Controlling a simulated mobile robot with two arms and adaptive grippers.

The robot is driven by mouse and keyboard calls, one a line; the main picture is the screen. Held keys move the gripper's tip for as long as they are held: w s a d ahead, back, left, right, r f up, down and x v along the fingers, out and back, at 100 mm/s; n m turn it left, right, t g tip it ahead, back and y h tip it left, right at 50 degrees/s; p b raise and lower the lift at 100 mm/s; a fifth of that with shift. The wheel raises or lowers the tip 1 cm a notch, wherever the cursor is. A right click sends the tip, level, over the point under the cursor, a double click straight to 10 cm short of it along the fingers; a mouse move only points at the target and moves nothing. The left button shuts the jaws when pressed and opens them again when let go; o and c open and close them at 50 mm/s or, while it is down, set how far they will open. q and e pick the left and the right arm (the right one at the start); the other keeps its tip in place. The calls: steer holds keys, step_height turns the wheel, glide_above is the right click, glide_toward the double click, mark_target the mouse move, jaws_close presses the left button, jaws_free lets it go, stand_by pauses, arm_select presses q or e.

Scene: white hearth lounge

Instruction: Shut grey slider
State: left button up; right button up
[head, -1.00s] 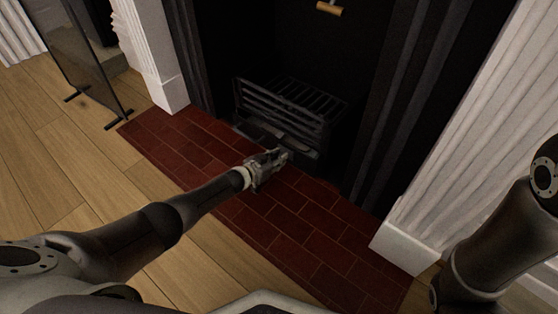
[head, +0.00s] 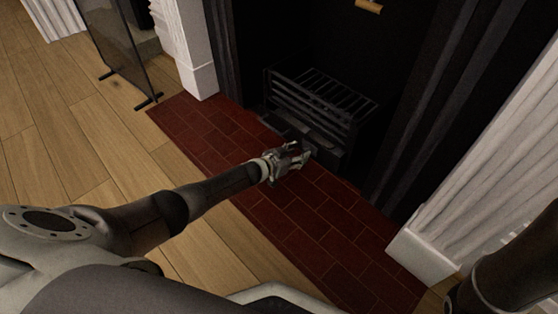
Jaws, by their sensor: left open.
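A dark grey tray-like slider (head: 284,124) shows low at the front of the black fire grate (head: 312,105) and sticks out a little over the red brick hearth. My left gripper (head: 301,154) is open and empty, just in front of the slider's near edge. I cannot tell whether it touches the slider. My left gripper and the shadow hide part of the slider's front, so how far it stands out is hard to tell. My right gripper is out of view; only part of my right arm shows at the lower right.
The red brick hearth (head: 290,215) lies in front of the grate, with bare wooden floor (head: 75,130) to the left. A dark fire screen (head: 112,42) stands at the upper left. White fluted pillars (head: 470,170) flank the opening. A wooden handle (head: 369,6) hangs above.

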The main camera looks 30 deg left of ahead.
arm_select(q)
steer(key=v, duration=1)
steer(key=shift+r, duration=0.2)
steer(key=shift+s+a, duration=0.15)
stand_by(0.3)
